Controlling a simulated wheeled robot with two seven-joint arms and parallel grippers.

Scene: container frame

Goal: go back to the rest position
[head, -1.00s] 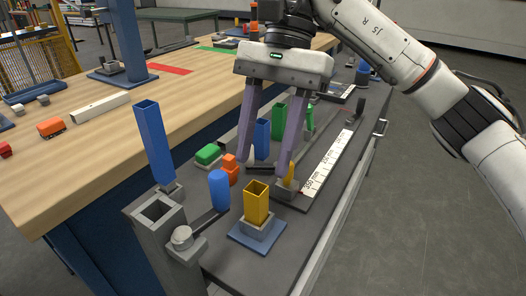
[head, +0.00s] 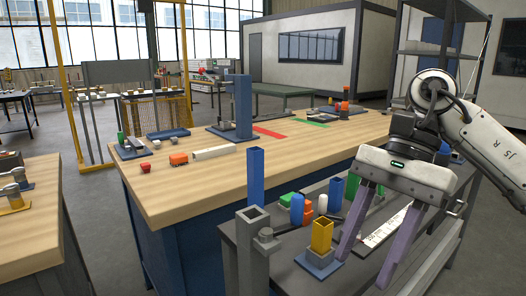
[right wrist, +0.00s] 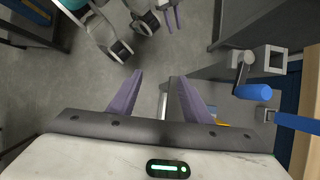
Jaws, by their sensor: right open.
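My right gripper (head: 364,268) hangs at the right of the head view with its two purple fingers apart, pointing down over the front right part of the dark grey bench. Nothing is between the fingers. In the right wrist view the same gripper (right wrist: 160,76) is open and empty, with grey floor and a bench edge behind it. Purple finger-like parts (right wrist: 173,17) at the top of the right wrist view look like my left gripper; whether they are apart is unclear. The left gripper does not show in the head view.
A wooden table (head: 180,198) stands behind. Floor right of the bench is clear.

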